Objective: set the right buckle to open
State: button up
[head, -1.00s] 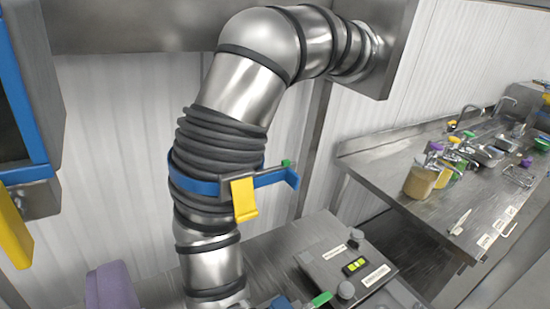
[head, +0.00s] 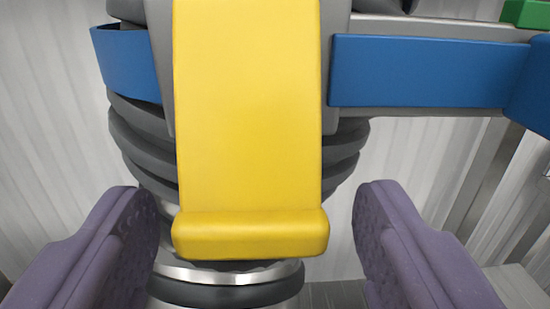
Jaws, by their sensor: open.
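The buckle's yellow lever (head: 248,120) fills the middle of the view, hanging down with a thick lip at its lower end. It sits on a grey bracket (head: 160,70) of a blue clamp band (head: 430,72) around a pipe with a dark ribbed sleeve (head: 140,130). My gripper (head: 257,225) is open, with one purple finger on each side of the lever's lip. A gap shows between each finger and the lip. Whether the fingers are level with the lever in depth is hard to tell.
A green piece (head: 525,13) sits at the upper right above the blue band's end. Shiny pipe metal (head: 228,272) and a dark ring show below the lever. White ribbed wall (head: 40,150) stands behind; the space beside each finger looks clear.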

jog(key=shift+w, duration=0.7)
jog(key=shift+c, duration=0.4)
